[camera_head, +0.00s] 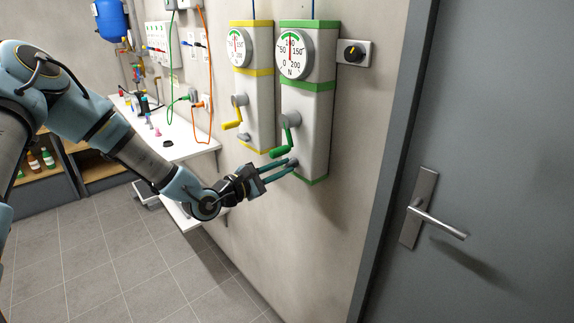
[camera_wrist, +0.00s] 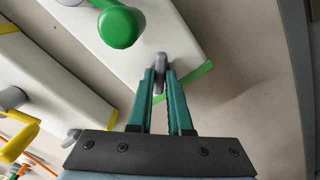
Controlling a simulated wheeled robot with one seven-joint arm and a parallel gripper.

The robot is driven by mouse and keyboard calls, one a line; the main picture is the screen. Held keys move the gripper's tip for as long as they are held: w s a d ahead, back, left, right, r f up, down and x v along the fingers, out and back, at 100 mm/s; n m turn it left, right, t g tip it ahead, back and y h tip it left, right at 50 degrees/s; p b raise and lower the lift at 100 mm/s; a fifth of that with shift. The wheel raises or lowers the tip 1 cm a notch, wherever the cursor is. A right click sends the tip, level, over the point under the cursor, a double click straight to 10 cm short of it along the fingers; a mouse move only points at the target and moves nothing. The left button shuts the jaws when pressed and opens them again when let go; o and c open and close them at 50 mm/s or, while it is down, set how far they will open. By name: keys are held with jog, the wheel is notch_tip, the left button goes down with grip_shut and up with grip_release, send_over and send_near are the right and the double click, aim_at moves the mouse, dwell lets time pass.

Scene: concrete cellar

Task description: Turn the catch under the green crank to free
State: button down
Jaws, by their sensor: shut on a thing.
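The green crank (camera_head: 286,136) is on the front of the green-banded box (camera_head: 305,130), its handle hanging down to the left. In the wrist view its green knob (camera_wrist: 122,27) is at the top. The grey catch (camera_wrist: 160,62) is below the crank near the box's lower green edge. My gripper (camera_head: 291,165) reaches the catch from the left in the head view. In the wrist view its two teal fingers (camera_wrist: 161,84) are shut on the catch, one on each side. The fingers hide part of the catch, and I cannot tell its exact setting.
A yellow-banded box (camera_head: 254,100) with a yellow crank (camera_head: 234,115) and its own grey catch (camera_head: 244,137) hangs to the left. A black knob switch (camera_head: 353,53) is at upper right. A grey door (camera_head: 490,130) with a lever handle (camera_head: 437,222) is at right. A white bench (camera_head: 185,145) stands at left.

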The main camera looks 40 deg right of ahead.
jog(key=shift+a+f+n, duration=0.1)
jog(key=shift+n, duration=2.2)
jog(key=n, duration=0.4)
jog(key=c, duration=0.7)
grip_release()
jog(key=shift+w+a+b, duration=0.2)
jog(key=shift+a+b, duration=0.4)
jog(key=shift+a, duration=2.85)
